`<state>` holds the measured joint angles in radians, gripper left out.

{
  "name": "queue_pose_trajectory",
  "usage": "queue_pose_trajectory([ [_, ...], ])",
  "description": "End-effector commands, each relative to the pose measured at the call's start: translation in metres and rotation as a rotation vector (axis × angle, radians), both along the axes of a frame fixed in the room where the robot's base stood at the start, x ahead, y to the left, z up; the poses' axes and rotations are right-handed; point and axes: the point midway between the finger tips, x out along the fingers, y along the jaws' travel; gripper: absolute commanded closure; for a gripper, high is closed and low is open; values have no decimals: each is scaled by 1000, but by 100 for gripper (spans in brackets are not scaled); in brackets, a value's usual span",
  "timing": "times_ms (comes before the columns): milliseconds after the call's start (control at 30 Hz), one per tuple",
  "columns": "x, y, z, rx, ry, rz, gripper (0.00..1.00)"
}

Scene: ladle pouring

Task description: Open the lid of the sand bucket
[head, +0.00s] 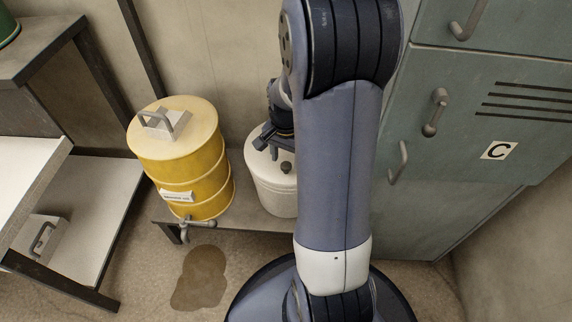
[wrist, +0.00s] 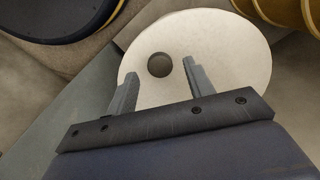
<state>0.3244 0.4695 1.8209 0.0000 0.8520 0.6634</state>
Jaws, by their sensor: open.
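The sand bucket (head: 276,188) is a white round container on a low bench, partly hidden behind my arm in the head view. Its white lid (wrist: 225,58) has a dark round knob (head: 287,167) on top. The knob also shows in the wrist view (wrist: 160,65), seen from above. My gripper (wrist: 158,75) is open and over the lid, with the knob between and just beyond the fingertips in the picture. I cannot tell the height gap between fingertips and knob. In the head view my gripper (head: 268,148) is partly hidden by my arm.
A yellow drum (head: 190,160) with a tap stands left of the bucket on the bench (head: 163,212). A teal cabinet (head: 450,110) marked C, with handles, stands at the right. A shelf unit (head: 100,190) is at the left. A dark stain (head: 201,278) lies on the floor.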

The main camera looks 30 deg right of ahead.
Motion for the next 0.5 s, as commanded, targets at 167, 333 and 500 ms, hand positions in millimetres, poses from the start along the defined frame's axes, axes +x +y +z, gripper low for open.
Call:
queue_pose_trajectory([
  [167, 0, 0, -17, 0, 0, 1, 50],
  [333, 0, 0, -20, 0, -1, 1, 50],
  [500, 0, 0, -19, 0, -1, 1, 51],
])
